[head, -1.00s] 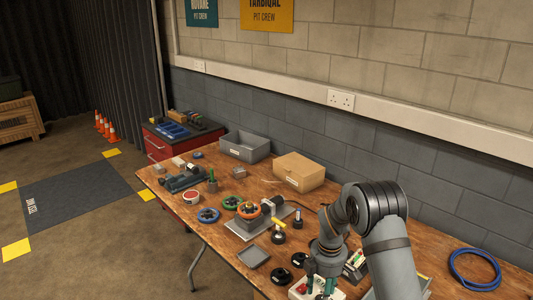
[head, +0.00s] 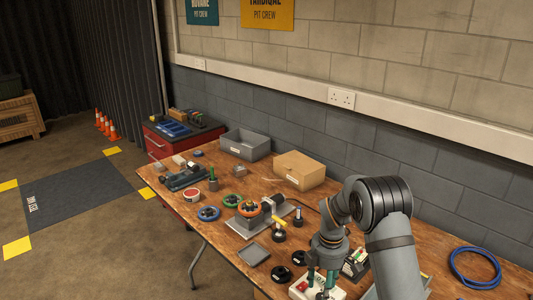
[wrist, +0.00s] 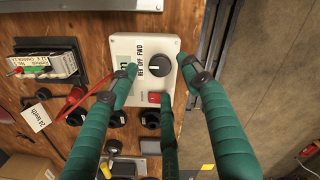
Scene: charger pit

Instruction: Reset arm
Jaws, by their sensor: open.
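My gripper (head: 320,281) is at the near end of the wooden workbench (head: 222,262), fingers pointing down. In the wrist view its green fingers (wrist: 158,75) stand spread apart and hold nothing. Between and beyond them is a white control box (wrist: 148,58) with a black rotary knob marked REV OFF FWD and a red button. The box also shows in the head view (head: 300,290), partly hidden by my gripper. I cannot tell whether a finger touches the box.
Black round parts (head: 281,273) and a grey tray (head: 254,254) lie left of my gripper. An orange-ringed fixture (head: 248,208), a cardboard box (head: 299,171) and a grey bin (head: 245,144) stand farther back. A coiled blue cable (head: 475,267) lies at right. The wall runs behind the bench.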

